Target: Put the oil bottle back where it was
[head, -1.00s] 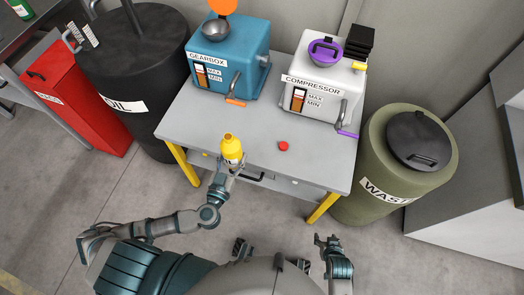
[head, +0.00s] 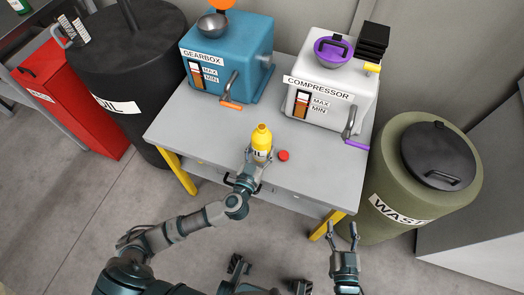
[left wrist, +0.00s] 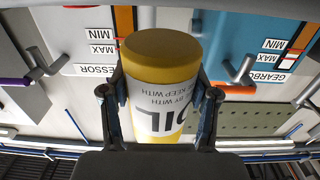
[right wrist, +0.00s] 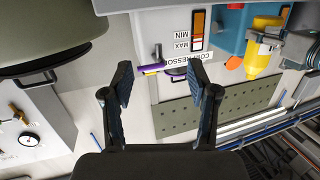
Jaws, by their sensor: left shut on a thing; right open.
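The yellow oil bottle (head: 262,140) with a white label is at the front middle of the grey table (head: 205,140) in the head view. My left gripper (head: 255,162) is shut around it. In the left wrist view the bottle (left wrist: 160,75) sits between both fingers (left wrist: 160,105), its label upside down. Whether its base touches the tabletop I cannot tell. A red cap (head: 284,155) lies on the table just right of the bottle. My right gripper (head: 344,236) is open and empty in front of the table's right corner; its spread fingers (right wrist: 160,95) show in the right wrist view.
The blue gearbox (head: 225,62) and white compressor (head: 325,88) stand at the table's back. A black oil drum (head: 130,75) is left, an olive waste drum (head: 400,205) right. A red cabinet (head: 75,100) stands far left. The table's front left is clear.

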